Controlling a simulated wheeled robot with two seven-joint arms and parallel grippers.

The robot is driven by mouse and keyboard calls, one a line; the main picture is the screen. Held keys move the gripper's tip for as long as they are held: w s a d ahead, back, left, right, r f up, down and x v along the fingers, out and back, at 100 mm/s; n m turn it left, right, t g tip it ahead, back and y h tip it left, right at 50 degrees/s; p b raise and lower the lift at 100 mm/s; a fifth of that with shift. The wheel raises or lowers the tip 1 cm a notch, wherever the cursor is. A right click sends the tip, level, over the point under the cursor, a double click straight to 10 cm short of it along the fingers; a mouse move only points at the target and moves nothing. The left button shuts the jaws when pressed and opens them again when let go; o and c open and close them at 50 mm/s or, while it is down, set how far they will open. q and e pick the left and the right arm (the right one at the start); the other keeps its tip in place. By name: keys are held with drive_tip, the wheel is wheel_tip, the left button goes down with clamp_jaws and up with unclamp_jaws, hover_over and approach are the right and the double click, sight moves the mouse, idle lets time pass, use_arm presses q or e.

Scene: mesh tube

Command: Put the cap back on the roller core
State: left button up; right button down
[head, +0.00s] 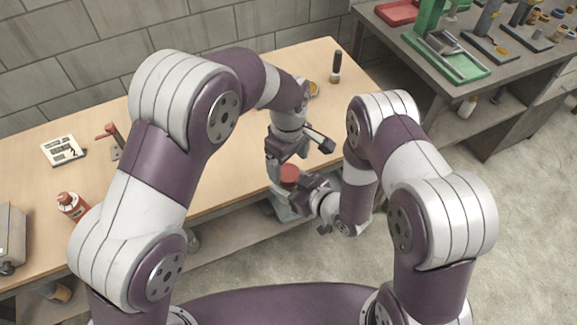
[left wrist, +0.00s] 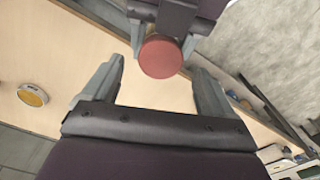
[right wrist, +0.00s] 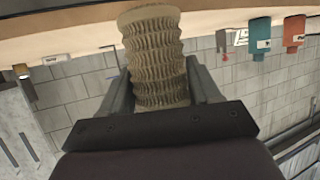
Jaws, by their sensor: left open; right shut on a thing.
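My right gripper (head: 302,187) is shut on a beige, ribbed tube (right wrist: 153,55), which looks like the roller core in a bunched mesh sleeve. It is held off the table's front edge. A round red end piece, seemingly the cap (left wrist: 161,57), faces up at the tube's end and also shows in the head view (head: 289,173). I cannot tell how firmly it sits on the tube. My left gripper (left wrist: 160,88) is open and empty, its fingers spread just short of the red piece on either side. The tube's lower part is mostly hidden in the head view.
A yellow disc (left wrist: 32,95) with a pale rim lies on the wooden table (head: 232,165). A dark-handled tool (head: 336,67) stands at the back right corner. The table's middle is clear.

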sight(288, 172)
use_arm(q)
drive_tip(key=shift+r, duration=0.45)
drive_tip(key=shift+c, duration=0.4)
wheel_tip(288, 172, up, 3)
drive_tip(key=shift+f, duration=0.15)
drive_tip(key=shift+r, duration=0.4)
drive_tip(key=shift+f, duration=0.1)
wheel_tip(288, 172, down, 8)
drive_tip(key=shift+r, duration=0.1)
